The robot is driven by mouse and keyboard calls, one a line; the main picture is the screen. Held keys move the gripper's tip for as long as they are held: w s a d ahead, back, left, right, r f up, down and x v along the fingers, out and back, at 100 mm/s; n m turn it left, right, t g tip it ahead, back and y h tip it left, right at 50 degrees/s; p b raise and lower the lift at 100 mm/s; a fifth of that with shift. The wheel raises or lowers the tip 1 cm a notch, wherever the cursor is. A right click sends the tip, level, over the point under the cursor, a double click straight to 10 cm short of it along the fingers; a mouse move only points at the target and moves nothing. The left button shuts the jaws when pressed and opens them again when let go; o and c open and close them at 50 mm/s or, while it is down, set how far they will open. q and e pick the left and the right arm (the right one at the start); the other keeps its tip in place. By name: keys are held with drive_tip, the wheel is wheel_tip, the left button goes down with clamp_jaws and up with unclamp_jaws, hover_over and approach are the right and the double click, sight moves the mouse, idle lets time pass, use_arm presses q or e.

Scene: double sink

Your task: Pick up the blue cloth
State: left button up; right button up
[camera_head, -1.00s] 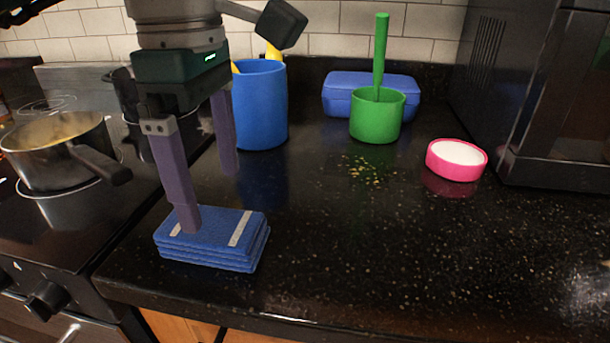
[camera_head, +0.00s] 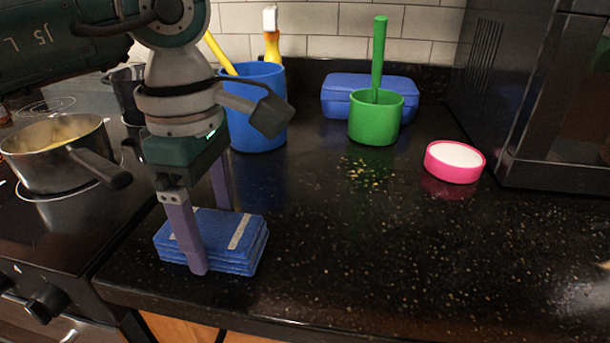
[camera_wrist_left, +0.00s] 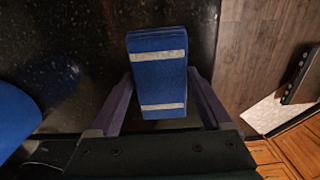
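The blue cloth (camera_head: 222,234) is a folded stack with pale stripes, lying flat on the black counter near its front left edge. It also shows in the left wrist view (camera_wrist_left: 158,68), between the two fingers. My left gripper (camera_head: 212,240) is open and pointed down over the cloth, one finger in front of its near side and the other behind it. In the left wrist view the gripper (camera_wrist_left: 161,88) has its fingers spread on either side of the cloth, with nothing clearly pinched. My right gripper is not in view.
A pot (camera_head: 58,150) sits on the stove at left. A blue container (camera_head: 258,118) with yellow-handled tools stands behind my gripper. A green cup (camera_head: 376,120), blue box (camera_head: 338,92) and pink dish (camera_head: 454,165) stand further right. The counter's front right is clear.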

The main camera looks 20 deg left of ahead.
sight(211, 227)
use_arm(q)
drive_tip(key=c, duration=0.7)
drive_tip(key=shift+o, duration=0.2)
drive_tip(key=shift+r, duration=0.1)
wheel_tip(211, 227, up, 20)
drive_tip(key=p, duration=0.2)
drive_tip(key=o, duration=0.9)
drive_tip(key=shift+c, duration=0.2)
drive_tip(key=c, duration=0.7)
